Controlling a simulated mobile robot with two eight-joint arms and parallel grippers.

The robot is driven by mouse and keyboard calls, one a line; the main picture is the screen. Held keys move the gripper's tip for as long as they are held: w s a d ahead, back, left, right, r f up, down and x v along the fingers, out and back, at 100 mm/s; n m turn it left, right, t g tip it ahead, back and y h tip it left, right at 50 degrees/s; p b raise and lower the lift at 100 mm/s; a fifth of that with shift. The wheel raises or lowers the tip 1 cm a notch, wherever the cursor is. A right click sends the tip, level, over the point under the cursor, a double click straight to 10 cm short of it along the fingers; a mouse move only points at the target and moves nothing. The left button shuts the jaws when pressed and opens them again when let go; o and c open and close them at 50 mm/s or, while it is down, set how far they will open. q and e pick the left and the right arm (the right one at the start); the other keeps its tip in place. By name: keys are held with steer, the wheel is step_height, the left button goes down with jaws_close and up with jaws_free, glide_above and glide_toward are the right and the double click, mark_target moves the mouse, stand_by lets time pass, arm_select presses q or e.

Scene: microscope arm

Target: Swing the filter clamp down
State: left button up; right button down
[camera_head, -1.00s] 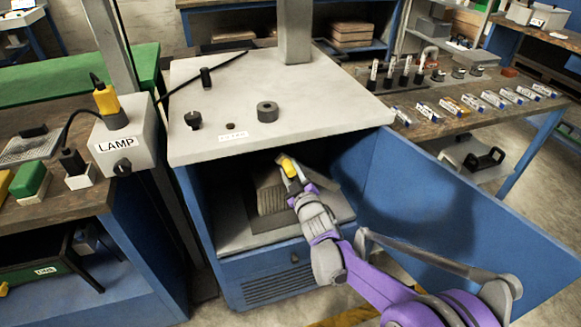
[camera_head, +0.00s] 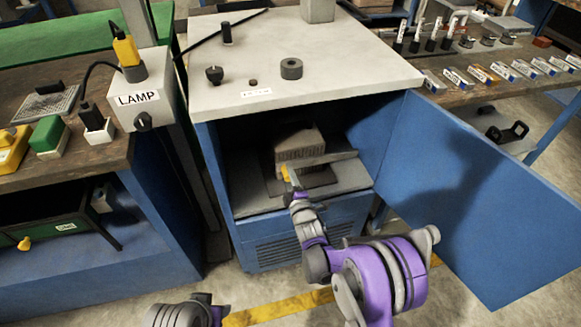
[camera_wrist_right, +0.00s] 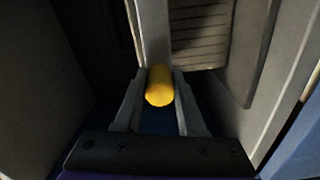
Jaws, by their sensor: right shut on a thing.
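The filter clamp is a pale grey bar (camera_head: 328,160) with a yellow grip (camera_head: 285,173) at its near end, inside the open cabinet under the white top. The bar lies nearly level across the lower front of a ridged grey-brown block (camera_head: 300,143), probably the filter. My right gripper (camera_head: 289,181) is at the yellow grip. In the right wrist view its two fingers (camera_wrist_right: 159,95) are shut around the yellow grip (camera_wrist_right: 160,84), and the bar (camera_wrist_right: 152,32) runs away from it. My left gripper is out of view.
The blue cabinet door (camera_head: 480,200) stands open to the right. A box marked LAMP (camera_head: 140,95) stands at the left. The floor in front is clear.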

steer(key=shift+f+n, duration=0.3)
steer(key=shift+f, duration=0.35)
steer(key=c, duration=0.5)
jaws_free()
steer(key=shift+f, duration=0.1)
steer(key=p+v, duration=0.1)
steer(key=v, duration=0.9)
steer(key=shift+s, duration=0.4)
steer(key=shift+d, duration=0.1)
